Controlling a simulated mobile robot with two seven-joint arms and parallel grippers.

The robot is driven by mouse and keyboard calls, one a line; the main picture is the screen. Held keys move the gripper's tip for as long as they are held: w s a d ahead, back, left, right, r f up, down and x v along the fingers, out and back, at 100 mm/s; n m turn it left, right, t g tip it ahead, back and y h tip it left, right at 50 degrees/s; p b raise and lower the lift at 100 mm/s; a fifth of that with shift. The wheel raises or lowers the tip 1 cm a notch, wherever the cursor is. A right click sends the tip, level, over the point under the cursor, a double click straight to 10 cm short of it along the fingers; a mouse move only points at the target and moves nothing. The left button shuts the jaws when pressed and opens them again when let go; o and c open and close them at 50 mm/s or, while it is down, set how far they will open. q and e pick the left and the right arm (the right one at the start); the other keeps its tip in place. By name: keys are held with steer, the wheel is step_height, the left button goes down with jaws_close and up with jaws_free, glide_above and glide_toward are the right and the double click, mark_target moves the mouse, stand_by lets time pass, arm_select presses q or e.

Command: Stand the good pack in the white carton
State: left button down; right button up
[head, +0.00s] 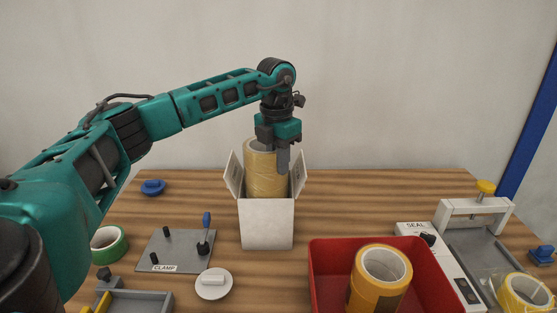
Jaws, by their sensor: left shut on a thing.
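The white carton (267,224) stands upright near the middle of the wooden table with its side flaps open. A tall pack of yellowish tape rolls (262,172) is upright in the carton's mouth. Its lower part is hidden by the carton's front wall, so I cannot tell whether it rests on the bottom. My left gripper (281,158) points down from above and is shut on the pack at its upper right side. My right gripper is not in view.
A red bin (320,265) at the front holds a tape pack (378,280). A clamp plate (176,250), a green tape roll (108,245) and a white disc (213,283) lie left. A sealer (436,255) and another tape pack (524,292) are right.

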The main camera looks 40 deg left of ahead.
mark_target(279, 189)
arm_select(q)
steer(key=shift+f, duration=0.15)
steer(key=shift+f, duration=0.35)
steer(key=shift+f+b, duration=0.35)
steer(key=shift+b, duration=0.05)
steer(key=shift+f+b, duration=0.9)
steer(key=shift+f, duration=2)
steer(key=c, duration=0.8)
jaws_free()
steer(key=shift+f, duration=0.1)
steer(key=shift+o, duration=0.2)
